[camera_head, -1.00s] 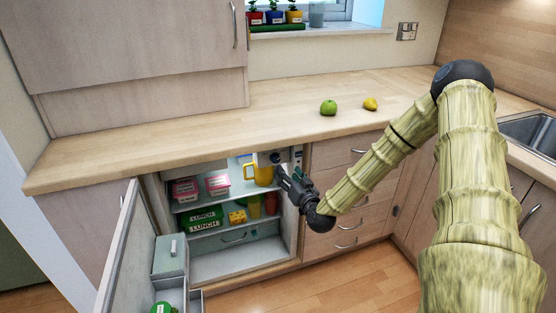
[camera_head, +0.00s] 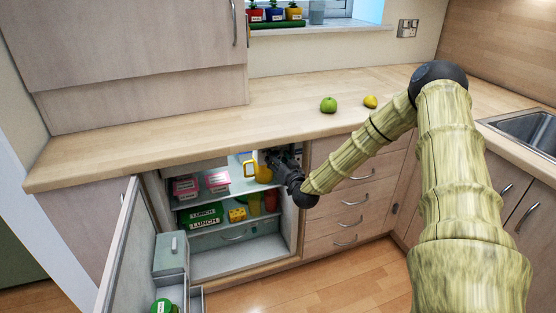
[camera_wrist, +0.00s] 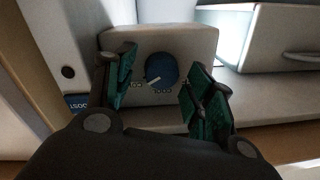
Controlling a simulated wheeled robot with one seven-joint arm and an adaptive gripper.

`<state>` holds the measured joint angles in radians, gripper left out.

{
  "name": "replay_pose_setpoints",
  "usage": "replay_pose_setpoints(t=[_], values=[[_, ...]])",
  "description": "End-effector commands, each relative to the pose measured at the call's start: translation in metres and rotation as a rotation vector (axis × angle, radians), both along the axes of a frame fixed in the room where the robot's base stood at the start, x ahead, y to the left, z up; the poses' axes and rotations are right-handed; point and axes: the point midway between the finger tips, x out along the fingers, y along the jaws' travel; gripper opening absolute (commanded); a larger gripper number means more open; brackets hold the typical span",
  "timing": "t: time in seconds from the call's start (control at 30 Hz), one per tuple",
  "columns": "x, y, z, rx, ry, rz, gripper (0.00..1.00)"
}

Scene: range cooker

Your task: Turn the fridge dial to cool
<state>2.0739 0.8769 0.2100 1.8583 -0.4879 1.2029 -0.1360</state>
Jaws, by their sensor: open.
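The fridge dial (camera_wrist: 162,70) is a round dark blue knob with a pale pointer line, on a light box inside the fridge. In the wrist view the pointer slants toward the lower left, near small labels too blurred to read surely. My gripper (camera_wrist: 155,88) is open, with one green-padded finger on each side of the dial; I cannot tell whether either touches it. In the head view my gripper (camera_head: 272,160) reaches into the upper right of the open fridge (camera_head: 240,264) and hides the dial.
The fridge door (camera_head: 122,255) stands open at the left. Inside are a yellow jug (camera_head: 262,170), pink-lidded tubs (camera_head: 186,187) and green lunch boxes (camera_head: 204,215). The worktop (camera_head: 200,130) overhangs above. Drawers (camera_head: 345,202) stand to the right.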

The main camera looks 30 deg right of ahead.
Motion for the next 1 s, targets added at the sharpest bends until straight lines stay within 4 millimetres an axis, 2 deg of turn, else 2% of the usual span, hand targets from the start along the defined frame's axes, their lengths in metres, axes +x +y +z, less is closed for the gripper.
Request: replay_pose_setpoints(t=[0.07,0.3,0.67,1.0], values=[[-0.0002,0.0,0.0,0.0,0.0,0.0,0.5],[-0.0005,-0.0003,-0.0001,0.0,0.0,0.0,0.08],[-0.0005,-0.0003,0.0007,-0.041,0.011,0.0,0.08],[-0.0001,0.001,0.0016,-0.254,0.062,0.002,0.08]])
